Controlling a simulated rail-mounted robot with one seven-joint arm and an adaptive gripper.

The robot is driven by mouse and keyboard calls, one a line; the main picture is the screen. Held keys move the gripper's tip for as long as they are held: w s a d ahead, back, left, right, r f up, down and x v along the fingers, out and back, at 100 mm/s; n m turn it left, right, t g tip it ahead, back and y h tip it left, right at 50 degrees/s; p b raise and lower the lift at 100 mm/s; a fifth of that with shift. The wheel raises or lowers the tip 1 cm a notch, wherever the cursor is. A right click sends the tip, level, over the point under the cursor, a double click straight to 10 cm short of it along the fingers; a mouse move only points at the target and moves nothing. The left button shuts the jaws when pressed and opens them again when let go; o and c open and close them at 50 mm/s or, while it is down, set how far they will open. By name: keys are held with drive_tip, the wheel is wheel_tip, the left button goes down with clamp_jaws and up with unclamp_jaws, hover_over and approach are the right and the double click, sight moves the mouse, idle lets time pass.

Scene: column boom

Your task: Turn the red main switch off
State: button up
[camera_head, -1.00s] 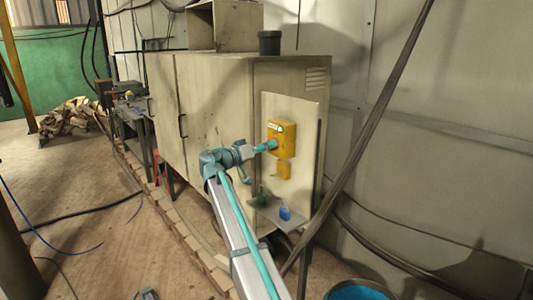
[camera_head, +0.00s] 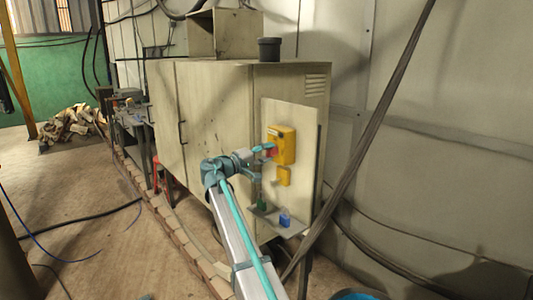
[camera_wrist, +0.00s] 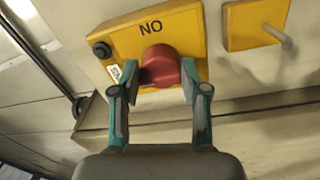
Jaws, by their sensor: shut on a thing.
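The red main switch (camera_wrist: 160,66) is a round red knob on a yellow box (camera_wrist: 185,30). In the wrist view the box carries dark letters that read "NO" as pictured, beside the knob. My gripper (camera_wrist: 160,74) has one teal finger on each side of the knob, closed against it. In the head view my gripper (camera_head: 264,149) reaches the front of the yellow box (camera_head: 285,138), and a bit of the red knob (camera_head: 272,151) shows at its fingertips. The fingers hide the sides of the knob.
A smaller yellow box (camera_head: 284,176) with a lever (camera_wrist: 278,38) sits below the switch box. A small shelf (camera_head: 270,220) below holds a blue padlock-like item (camera_head: 285,219) and a green one (camera_head: 262,201). A diagonal pole (camera_head: 362,150) stands to the right.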

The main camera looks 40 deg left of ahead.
drive_tip(key=shift+n, duration=0.3)
idle(0.4)
drive_tip(key=o, duration=1.1)
drive_tip(key=shift+f, duration=0.1)
drive_tip(key=shift+s, duration=0.1)
drive_tip(key=s+a, duration=0.2)
drive_tip(key=s, duration=0.9)
drive_tip(key=shift+s+f, duration=0.3)
drive_tip(key=shift+s, duration=0.05)
drive_tip(key=shift+a, duration=0.1)
